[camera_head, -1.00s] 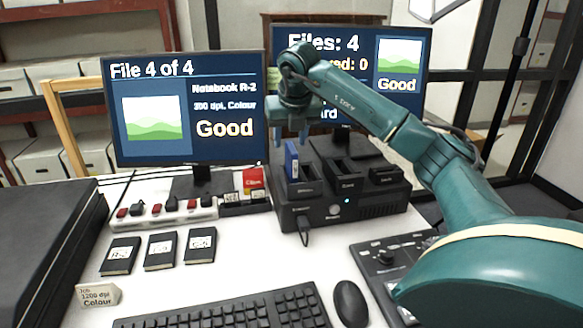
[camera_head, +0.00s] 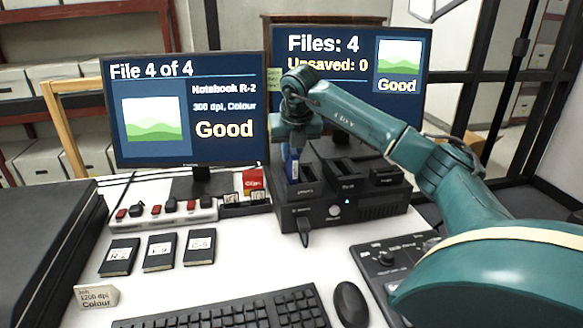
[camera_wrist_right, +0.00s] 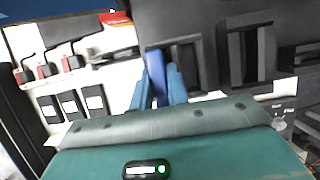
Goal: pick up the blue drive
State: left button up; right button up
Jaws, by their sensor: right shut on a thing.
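The blue drive (camera_head: 292,166) stands upright in the left slot of the black dock (camera_head: 345,206). My right gripper (camera_head: 290,158) has come down over it from above and is shut on its upper part. In the right wrist view the blue drive (camera_wrist_right: 159,90) shows between the two blue fingers of the right gripper (camera_wrist_right: 160,92). The drive's lower end is hidden in the slot. My left gripper is not in view.
Two monitors, a left one (camera_head: 185,108) and a right one (camera_head: 400,80), stand behind. A power strip (camera_head: 160,216), several black notebooks (camera_head: 160,252), a keyboard (camera_head: 235,308) and a mouse (camera_head: 350,303) lie on the white table. A control panel (camera_head: 380,262) is at right.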

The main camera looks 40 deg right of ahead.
grip_shut()
